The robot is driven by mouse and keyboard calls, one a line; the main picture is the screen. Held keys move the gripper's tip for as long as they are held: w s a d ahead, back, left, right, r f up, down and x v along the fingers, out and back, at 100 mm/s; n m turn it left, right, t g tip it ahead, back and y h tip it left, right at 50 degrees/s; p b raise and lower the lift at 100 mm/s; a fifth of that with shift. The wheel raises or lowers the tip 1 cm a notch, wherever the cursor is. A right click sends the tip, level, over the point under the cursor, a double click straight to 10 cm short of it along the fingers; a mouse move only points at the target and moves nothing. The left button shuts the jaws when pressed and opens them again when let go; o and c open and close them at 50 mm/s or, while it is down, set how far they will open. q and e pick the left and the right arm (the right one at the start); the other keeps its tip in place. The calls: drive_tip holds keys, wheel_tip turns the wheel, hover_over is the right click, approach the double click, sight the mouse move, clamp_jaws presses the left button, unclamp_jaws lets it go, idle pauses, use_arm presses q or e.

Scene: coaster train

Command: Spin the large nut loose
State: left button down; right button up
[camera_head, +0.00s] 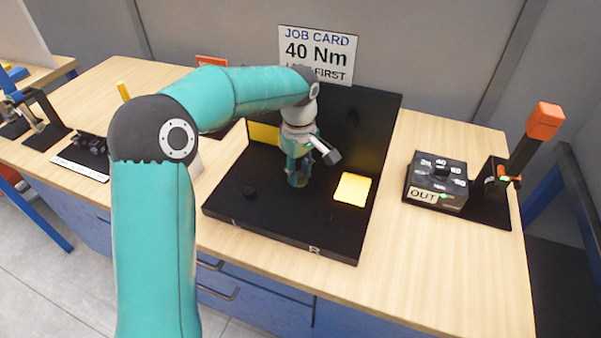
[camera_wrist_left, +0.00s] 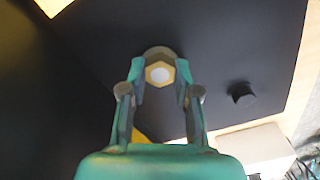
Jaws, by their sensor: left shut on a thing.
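The large nut (camera_wrist_left: 160,65) shows in the wrist view as a six-sided piece with a bright round centre, on the black board. My left gripper (camera_wrist_left: 161,78) has one finger on each side of it and is shut on it. In the head view my left gripper (camera_head: 298,178) points down at the black board (camera_head: 265,222), and its fingers hide the nut. My right gripper is not in view.
A small dark knob (camera_head: 250,193) stands on the board, left of my gripper. A lit yellow square (camera_head: 352,188) lies to the right. A dial box (camera_head: 437,180) marked OUT and an orange-topped tool (camera_head: 544,121) stand further right. A job card (camera_head: 317,54) reads 40 Nm.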

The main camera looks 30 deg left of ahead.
sight(300, 175)
use_arm(q)
drive_tip(key=n, duration=0.5)
drive_tip(key=shift+d+f+b, duration=0.1)
drive_tip(key=shift+b, duration=0.2)
drive_tip(key=shift+n, duration=0.4)
drive_tip(key=c, duration=0.8)
unclamp_jaws()
drive_tip(key=shift+w, duration=0.1)
drive_tip(key=shift+c, duration=0.2)
wheel_tip(300, 175, up, 12)
